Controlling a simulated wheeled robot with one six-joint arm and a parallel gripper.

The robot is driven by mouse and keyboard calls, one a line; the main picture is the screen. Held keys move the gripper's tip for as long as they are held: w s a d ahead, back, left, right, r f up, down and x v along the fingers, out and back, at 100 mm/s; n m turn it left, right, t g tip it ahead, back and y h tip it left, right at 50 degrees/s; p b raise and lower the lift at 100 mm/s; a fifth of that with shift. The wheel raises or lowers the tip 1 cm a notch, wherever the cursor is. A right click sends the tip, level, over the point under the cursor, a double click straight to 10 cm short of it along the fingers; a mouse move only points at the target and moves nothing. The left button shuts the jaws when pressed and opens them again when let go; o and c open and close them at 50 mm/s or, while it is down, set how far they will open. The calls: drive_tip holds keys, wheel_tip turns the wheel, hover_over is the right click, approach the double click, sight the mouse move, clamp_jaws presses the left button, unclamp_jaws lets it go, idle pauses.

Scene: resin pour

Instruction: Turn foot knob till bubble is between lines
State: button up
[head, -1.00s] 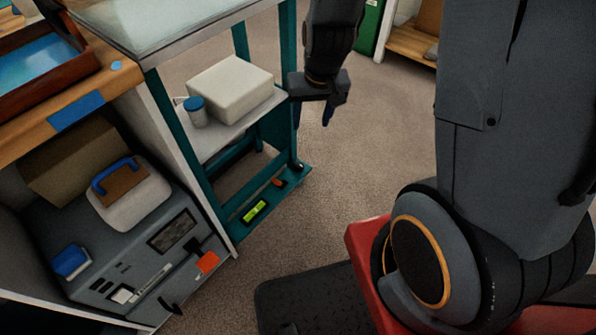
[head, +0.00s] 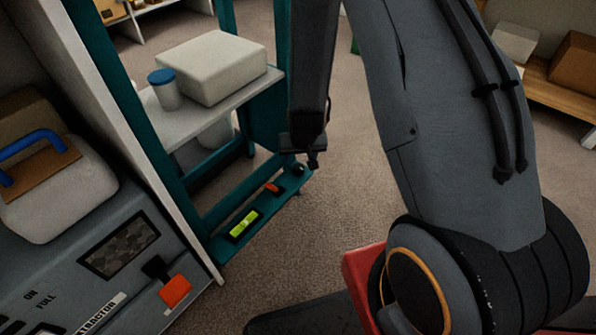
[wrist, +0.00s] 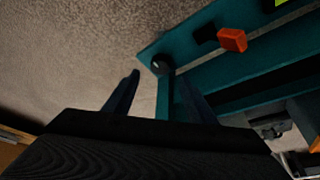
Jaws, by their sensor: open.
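The black foot knob (head: 298,169) sits at the far right end of the teal stand's bottom rail. In the wrist view the knob (wrist: 161,66) shows round and dark, beyond and roughly between my fingertips. A yellow-green level vial (head: 244,225) in a black holder lies on the same rail; its bubble is too small to read against the lines. In the wrist view only an edge of the vial (wrist: 281,2) shows. My gripper (head: 314,160) is open and empty, close to the knob. I see no contact with the knob.
A red-orange lever (head: 271,187) sits on the rail between vial and knob. A shelf above holds a pale block (head: 212,66) and a blue-lidded jar (head: 165,89). A grey extractor unit with an orange switch (head: 175,291) stands left. Carpet is clear right of the rail.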

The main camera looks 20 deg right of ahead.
sight(299, 168)
drive_tip(key=b+x, duration=0.4)
drive_tip(key=x, duration=0.4)
drive_tip(key=c, duration=1)
drive_tip(key=shift+c, duration=0.2)
drive_tip(key=shift+d+r, duration=0.1)
drive_tip(key=n+y+p, duration=0.1)
drive_tip(key=n+p, duration=0.2)
drive_tip(key=shift+s+d+r+p, duration=0.1)
drive_tip(key=shift+p, duration=0.25)
drive_tip(key=n+y+p, duration=0.1)
drive_tip(key=n+p, duration=0.1)
drive_tip(key=p, duration=0.1)
drive_tip(key=shift+n, duration=0.4)
